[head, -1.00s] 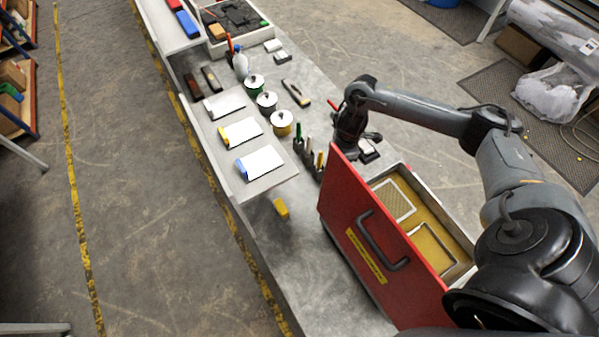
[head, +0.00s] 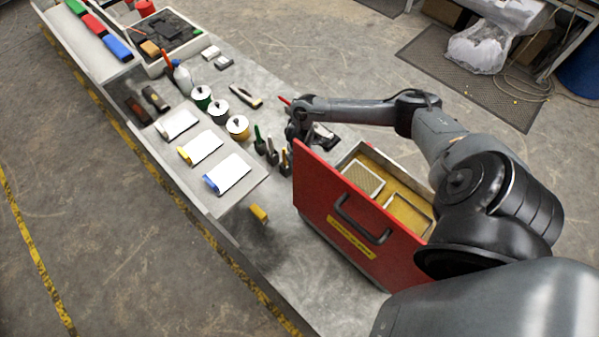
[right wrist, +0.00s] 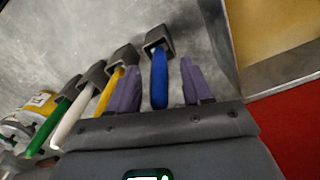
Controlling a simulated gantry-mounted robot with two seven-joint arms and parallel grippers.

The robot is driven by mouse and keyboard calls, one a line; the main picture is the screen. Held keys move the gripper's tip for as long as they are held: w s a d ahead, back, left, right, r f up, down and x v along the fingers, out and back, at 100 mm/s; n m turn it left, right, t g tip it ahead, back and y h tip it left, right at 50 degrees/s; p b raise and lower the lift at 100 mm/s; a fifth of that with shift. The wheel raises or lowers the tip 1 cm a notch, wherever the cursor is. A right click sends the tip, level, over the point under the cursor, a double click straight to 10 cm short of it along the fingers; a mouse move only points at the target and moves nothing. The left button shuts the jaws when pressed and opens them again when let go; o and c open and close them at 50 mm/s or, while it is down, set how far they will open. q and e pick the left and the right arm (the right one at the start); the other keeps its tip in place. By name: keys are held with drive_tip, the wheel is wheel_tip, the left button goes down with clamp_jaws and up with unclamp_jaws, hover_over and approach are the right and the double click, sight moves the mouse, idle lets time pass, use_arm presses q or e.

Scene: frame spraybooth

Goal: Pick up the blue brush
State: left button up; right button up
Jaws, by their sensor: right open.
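The blue brush (right wrist: 159,80) shows in the right wrist view as a blue handle, its far end at a dark square holder (right wrist: 158,36). My right gripper (right wrist: 160,66) is open, with one purple-grey finger on each side of the blue handle. The handle lies between the fingers with visible gaps, nearer the left one. In the head view my right gripper (head: 299,126) is at the far left corner of the red-fronted box, and I cannot make out the blue brush there. My left gripper is not in view.
Yellow (right wrist: 109,90), white (right wrist: 76,115) and green (right wrist: 46,130) handles stand in a row left of the blue one. The red-fronted box (head: 330,205) is close on the right. Lidded cans (head: 237,127) and a panel tray (head: 250,178) stand to the left.

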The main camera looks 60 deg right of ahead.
drive_tip(key=shift+f, duration=1)
clamp_jaws()
